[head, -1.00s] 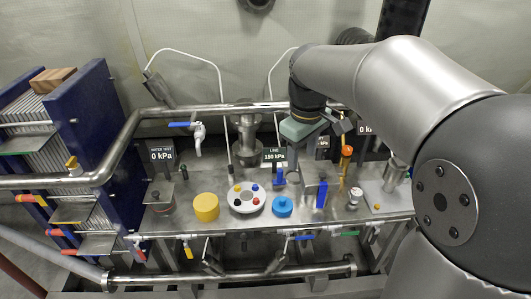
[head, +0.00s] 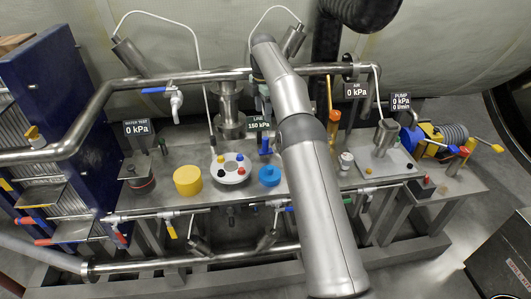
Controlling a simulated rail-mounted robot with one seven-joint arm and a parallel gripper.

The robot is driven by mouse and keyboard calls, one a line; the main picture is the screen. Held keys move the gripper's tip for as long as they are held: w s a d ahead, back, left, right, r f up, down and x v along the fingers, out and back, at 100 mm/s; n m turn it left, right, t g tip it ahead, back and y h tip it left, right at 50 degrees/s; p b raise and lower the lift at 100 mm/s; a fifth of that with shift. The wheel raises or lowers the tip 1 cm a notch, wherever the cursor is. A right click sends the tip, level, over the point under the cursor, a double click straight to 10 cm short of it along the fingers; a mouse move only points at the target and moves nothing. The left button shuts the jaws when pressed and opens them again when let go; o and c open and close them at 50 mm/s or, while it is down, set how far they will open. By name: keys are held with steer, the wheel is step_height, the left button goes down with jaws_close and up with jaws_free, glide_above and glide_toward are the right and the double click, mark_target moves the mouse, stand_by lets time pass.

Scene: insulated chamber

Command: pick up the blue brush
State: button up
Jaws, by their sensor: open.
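An upright blue piece (head: 265,145) stands on the steel bench beside the LINE sign, left of my arm. It may be the blue brush, but it is too small to tell. A round blue cap (head: 269,175) sits in front of it. My arm crosses the middle of the view and covers the bench just right of these.
A yellow cylinder (head: 187,180) and a white round holder with coloured knobs (head: 231,169) stand left on the bench (head: 160,215). A steel pipe (head: 210,75) runs behind. A blue-framed plate stack (head: 60,100) is at left, a pump (head: 440,138) at right.

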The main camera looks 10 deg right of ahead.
steer(key=b, duration=0.1)
glide_toward(265, 145)
steer(key=f, duration=0.2)
steer(key=w+f, duration=0.1)
steer(key=f, duration=0.2)
steer(key=shift+w+a+f, duration=0.2)
steer(key=shift+w+f, duration=0.05)
steer(key=shift+d+f+p, duration=0.2)
steer(key=shift+f, duration=1.15)
steer(key=shift+d+f+p, duration=0.15)
steer(key=shift+f+p, duration=0.05)
steer(key=shift+f, duration=1.15)
jaws_close()
